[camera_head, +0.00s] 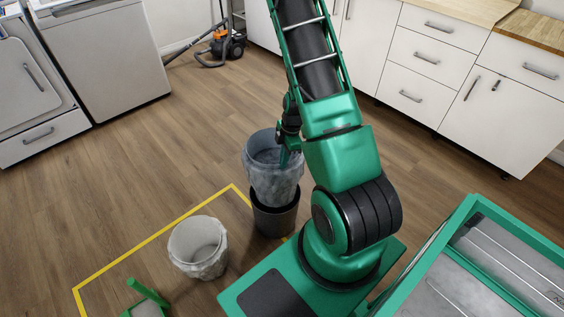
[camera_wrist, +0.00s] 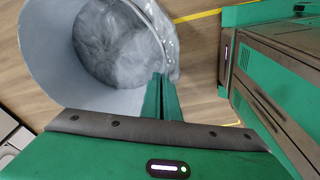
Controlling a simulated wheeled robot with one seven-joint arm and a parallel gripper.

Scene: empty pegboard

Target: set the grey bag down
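The grey bag (camera_head: 272,182) is a translucent, open-topped bin liner, upright in the head view. My gripper (camera_head: 288,152) is at its upper right rim. In the wrist view, the green fingers of my gripper (camera_wrist: 160,95) are close together at the bag's edge, shut on it. The grey bag (camera_wrist: 45,45) fills the upper left there, with crumpled plastic inside. A black bin (camera_head: 274,220) stands on the floor directly below the bag in the head view. The bag's lower end overlaps the bin's top; I cannot tell whether it is inside it.
A second, paler bin with a liner (camera_head: 198,250) stands on the floor inside a yellow outline (camera_head: 150,243). A green-handled dustpan-like object (camera_head: 147,302) lies at the bottom left. White cabinets (camera_head: 415,62) line the back right. The wooden floor at left is clear.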

